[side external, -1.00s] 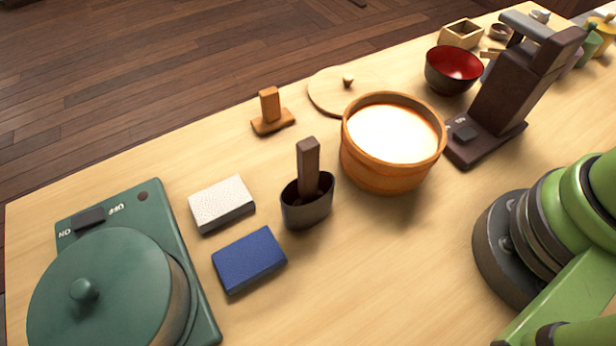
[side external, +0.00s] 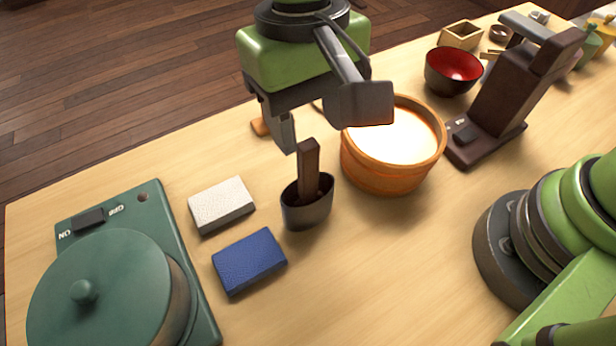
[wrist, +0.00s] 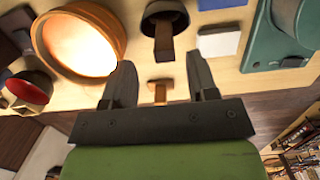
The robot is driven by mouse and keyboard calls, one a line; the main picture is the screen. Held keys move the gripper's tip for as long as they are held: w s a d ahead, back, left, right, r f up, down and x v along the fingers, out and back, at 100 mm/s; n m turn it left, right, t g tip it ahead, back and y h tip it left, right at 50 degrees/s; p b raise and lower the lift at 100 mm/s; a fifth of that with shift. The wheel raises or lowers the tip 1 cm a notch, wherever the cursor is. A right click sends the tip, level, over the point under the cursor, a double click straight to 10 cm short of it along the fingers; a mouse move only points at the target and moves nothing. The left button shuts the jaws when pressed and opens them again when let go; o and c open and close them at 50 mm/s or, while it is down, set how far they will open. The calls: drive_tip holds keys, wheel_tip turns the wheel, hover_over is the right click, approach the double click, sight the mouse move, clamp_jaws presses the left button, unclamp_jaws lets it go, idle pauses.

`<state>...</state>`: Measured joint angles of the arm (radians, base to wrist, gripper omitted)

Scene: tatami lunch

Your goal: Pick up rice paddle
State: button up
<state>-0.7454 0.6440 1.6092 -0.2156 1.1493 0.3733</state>
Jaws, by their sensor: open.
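The rice paddle (side external: 309,165) appears to be the dark brown flat handle standing upright in a dark oval holder (side external: 307,210); its lower end is hidden inside. In the wrist view, the paddle handle (wrist: 164,42) and the holder (wrist: 178,14) show at top centre, beyond the fingertips. My gripper (side external: 325,125) is open and empty, above and close to the handle. In the wrist view, my gripper (wrist: 160,68) has its two fingers spread wide, with the handle lying between their lines. I cannot tell how far apart they are in depth.
A wooden rice tub (side external: 375,170) stands close right of the holder. A white block (side external: 222,203) and a blue block (side external: 250,261) lie to its left. A green burner (side external: 180,250) with a lidded pot (side external: 110,270) is at far left. The front table area is clear.

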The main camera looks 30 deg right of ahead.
sight(308, 144)
drive_tip(key=shift+s+a+f, duration=0.15)
drive_tip(key=shift+s+f, duration=0.05)
drive_tip(key=shift+f, duration=1.2)
drive_tip(key=shift+s+a+f, duration=0.1)
drive_tip(key=shift+s+f, duration=0.05)
drive_tip(key=shift+f, duration=1.2)
clamp_jaws()
